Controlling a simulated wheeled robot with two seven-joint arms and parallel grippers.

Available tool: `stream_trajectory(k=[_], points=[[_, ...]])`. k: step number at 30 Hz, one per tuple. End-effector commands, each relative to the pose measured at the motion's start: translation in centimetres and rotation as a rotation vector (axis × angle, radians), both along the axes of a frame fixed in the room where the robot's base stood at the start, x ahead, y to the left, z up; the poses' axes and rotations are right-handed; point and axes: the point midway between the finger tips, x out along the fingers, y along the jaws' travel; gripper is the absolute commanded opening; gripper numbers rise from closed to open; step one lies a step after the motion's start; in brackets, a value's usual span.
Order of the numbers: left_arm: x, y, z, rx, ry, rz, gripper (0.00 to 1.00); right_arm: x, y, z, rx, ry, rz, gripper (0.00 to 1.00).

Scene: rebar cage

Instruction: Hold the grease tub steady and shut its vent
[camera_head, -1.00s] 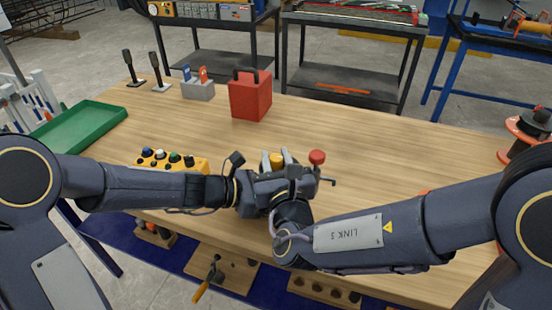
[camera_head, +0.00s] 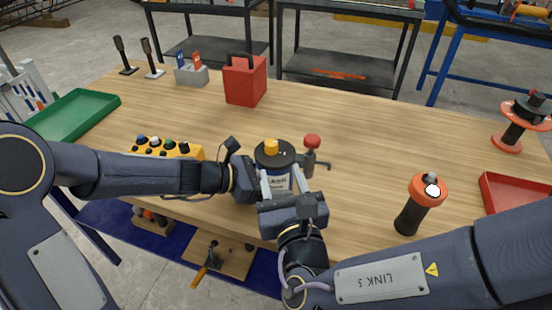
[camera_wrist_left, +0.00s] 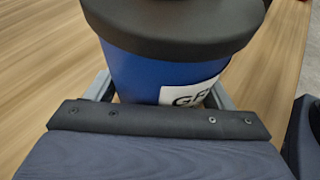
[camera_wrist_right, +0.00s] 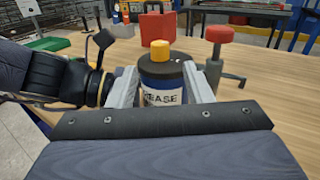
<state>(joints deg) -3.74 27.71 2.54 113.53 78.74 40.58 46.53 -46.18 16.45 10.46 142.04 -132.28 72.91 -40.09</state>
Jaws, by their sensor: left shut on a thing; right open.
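The grease tub (camera_head: 274,158) is a blue can with a black lid and a white label; it stands upright on the wooden table. Its yellow vent cap (camera_head: 271,146) sits on top of the lid. My left gripper (camera_wrist_left: 160,82) comes from the left and is shut on the tub's blue body (camera_wrist_left: 145,68). My right gripper (camera_wrist_right: 166,76) is open on the near side, with its fingers either side of the tub's label (camera_wrist_right: 164,98) in the right wrist view and below the vent cap (camera_wrist_right: 159,45). I cannot tell whether those fingers touch the tub.
A red-topped valve (camera_head: 312,143) with a side handle stands close right of the tub. A yellow button box (camera_head: 165,148) is behind my left arm. A black cylinder with an orange top (camera_head: 427,189) and a red tray (camera_head: 500,193) stand right.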

Motion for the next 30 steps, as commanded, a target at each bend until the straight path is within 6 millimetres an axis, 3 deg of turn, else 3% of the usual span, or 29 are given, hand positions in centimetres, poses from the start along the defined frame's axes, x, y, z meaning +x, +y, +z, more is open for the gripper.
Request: stream_trajectory(k=[7, 16, 20, 23, 30], points=[[0.0, 0.0, 0.0, 0.000, 0.000, 0.001, 0.29, -2.0, -0.4, 0.0, 0.000, 0.000, 0.000, 0.46], [0.0, 0.0, 0.0, 0.000, 0.000, 0.001, 0.29, -2.0, -0.5, 0.0, 0.003, 0.001, -0.003, 0.48], [0.0, 0.0, 0.0, 0.000, 0.000, 0.001, 0.29, -1.0, -0.9, 0.6, 0.090, 0.025, -0.064, 0.48], [0.0, 0.0, 0.0, 0.000, 0.000, 0.000, 0.29, 0.7, -1.8, 1.7, 0.277, 0.075, -0.193, 0.48], [0.0, 0.0, 0.0, 0.000, -0.001, 0.000, 0.29, 4.4, -4.5, 3.8, 1.051, 0.242, -0.686, 0.48]])
